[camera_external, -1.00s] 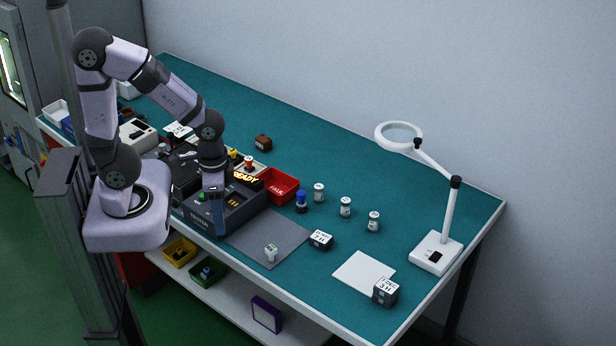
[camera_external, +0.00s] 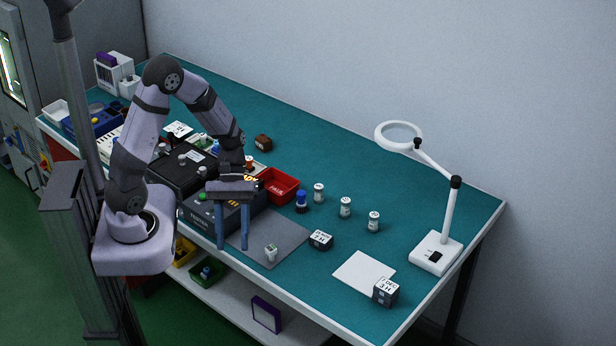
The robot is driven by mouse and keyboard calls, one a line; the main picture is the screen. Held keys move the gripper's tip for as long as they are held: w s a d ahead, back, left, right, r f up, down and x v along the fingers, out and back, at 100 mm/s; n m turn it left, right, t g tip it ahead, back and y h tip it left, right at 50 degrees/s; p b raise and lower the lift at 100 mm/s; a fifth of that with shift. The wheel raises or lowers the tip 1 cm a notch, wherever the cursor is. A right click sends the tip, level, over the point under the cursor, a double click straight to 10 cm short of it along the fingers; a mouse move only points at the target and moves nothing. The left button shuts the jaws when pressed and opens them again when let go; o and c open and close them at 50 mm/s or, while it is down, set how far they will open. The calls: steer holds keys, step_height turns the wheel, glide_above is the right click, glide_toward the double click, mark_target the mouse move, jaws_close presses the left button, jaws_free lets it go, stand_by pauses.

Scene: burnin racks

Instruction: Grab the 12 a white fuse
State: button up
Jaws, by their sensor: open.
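My gripper (camera_external: 232,240) is open and empty, with its two fingers pointing down in front of the dark tester box (camera_external: 195,217), left of the grey mat's middle. A small white piece (camera_external: 270,252) with a green mark stands on the grey mat (camera_external: 287,232), to the right of my gripper and apart from it. Three white cylinders with dark bands stand in a row on the teal bench: one (camera_external: 319,192) at left, one (camera_external: 345,207) in the middle, one (camera_external: 373,222) at right. Their labels are too small to read, so I cannot tell which is the 12 A fuse.
A blue-topped cylinder (camera_external: 301,202) stands beside a red tray (camera_external: 279,187). A dark box with a white top (camera_external: 321,240) sits at the mat's right edge. A magnifier lamp (camera_external: 437,252), a white sheet (camera_external: 361,274) and another dark box (camera_external: 386,293) are at right.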

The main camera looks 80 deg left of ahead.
mark_target(271, 249)
steer(key=w+a+f+n+t+h+b, duration=0.1)
steer(key=a+n+t, duration=0.1)
steer(key=a+n, duration=0.1)
steer(key=w+a+f+n+t+h+b, duration=0.1)
steer(key=w+a+f+n+t, duration=0.1)
steer(key=n+t, duration=0.1)
steer(key=w+a+f+n+t+h+b, duration=0.1)
steer(key=w+a+f+n+t+b, duration=0.1)
steer(key=a+n, duration=0.1)
steer(key=shift+w+a+f+n+t, duration=0.2)
steer(key=shift+w+a+n+t, duration=0.05)
steer(key=shift+a+n+t, duration=0.1)
steer(key=shift+w+a+n+t, duration=0.2)
steer(key=shift+a+n+t, duration=0.15)
steer(key=shift+a, duration=0.1)
steer(key=p+x, duration=0.2)
steer(key=x, duration=0.4)
steer(key=shift+w+d+f, duration=0.15)
steer(key=shift+d+f, duration=0.1)
steer(key=shift+d, duration=0.15)
steer(key=shift+w+d+f+p, duration=0.15)
steer(key=shift+w+d+p, duration=0.15)
steer(key=shift+d+p, duration=0.3)
steer(key=shift+f+p+x, duration=0.2)
steer(key=shift+p+x, duration=0.55)
steer(key=shift+x, duration=1.1)
steer(key=shift+a, duration=0.1)
jaws_close()
